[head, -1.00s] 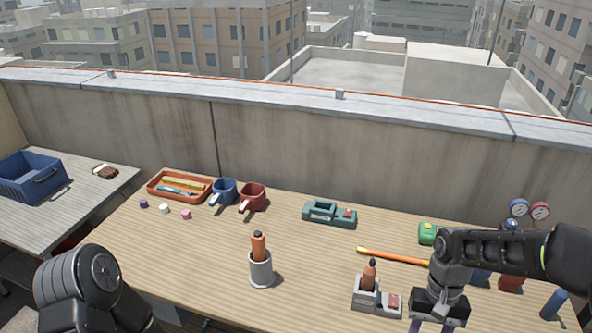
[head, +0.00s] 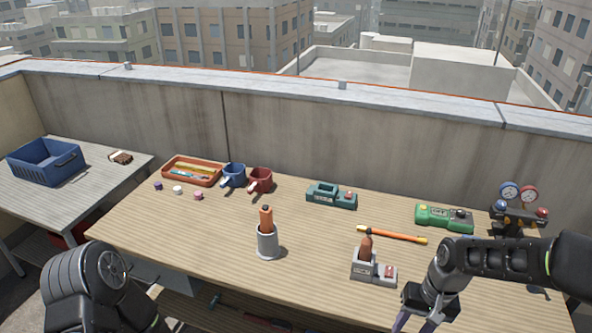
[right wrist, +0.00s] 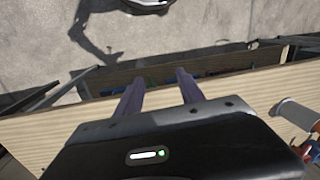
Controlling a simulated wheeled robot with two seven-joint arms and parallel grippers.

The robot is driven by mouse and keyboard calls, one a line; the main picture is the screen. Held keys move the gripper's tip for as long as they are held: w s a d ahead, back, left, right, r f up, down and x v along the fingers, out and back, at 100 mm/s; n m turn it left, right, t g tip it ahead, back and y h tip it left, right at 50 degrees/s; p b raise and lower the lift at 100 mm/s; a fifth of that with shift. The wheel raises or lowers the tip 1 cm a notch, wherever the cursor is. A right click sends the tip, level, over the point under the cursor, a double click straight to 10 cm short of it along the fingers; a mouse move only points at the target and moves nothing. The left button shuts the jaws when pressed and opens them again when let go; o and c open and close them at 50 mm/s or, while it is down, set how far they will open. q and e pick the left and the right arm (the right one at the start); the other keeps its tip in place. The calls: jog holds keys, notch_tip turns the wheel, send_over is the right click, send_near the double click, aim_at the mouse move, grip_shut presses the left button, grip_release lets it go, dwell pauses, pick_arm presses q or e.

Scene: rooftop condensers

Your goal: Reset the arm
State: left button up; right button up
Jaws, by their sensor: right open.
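My right arm comes in from the right in the head view, with its gripper (head: 412,320) low at the front edge of the wooden workbench (head: 205,238). The fingers point down and are partly cut off by the bottom of the picture. In the right wrist view the two purple fingers (right wrist: 158,88) are apart with nothing between them, over the bench's front edge and the floor beyond. Of my left arm only dark links show at the lower left; its gripper is out of view.
Near my right gripper are a grey holder with a brown-handled tool (head: 364,265) and an orange rod (head: 392,234). A grey cup with an orange-handled tool (head: 267,242) stands mid-bench. A green device (head: 444,218) and gauges (head: 519,193) are at right. The front left of the bench is clear.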

jog(key=a+f+t+y, duration=0.2)
jog(key=a+f+t, duration=0.1)
jog(key=a+f, duration=0.8)
jog(key=s+a+f+g, duration=0.1)
jog(key=s+a+f, duration=0.1)
jog(key=s, duration=0.3)
jog(key=s+a+f, duration=0.3)
jog(key=s+f, duration=0.1)
jog(key=s, duration=0.2)
jog(key=s+a+f+n+g, duration=0.1)
jog(key=s+a+f, duration=0.2)
jog(key=s, duration=0.3)
jog(key=shift+f+g, duration=0.3)
jog(key=shift+f, duration=0.3)
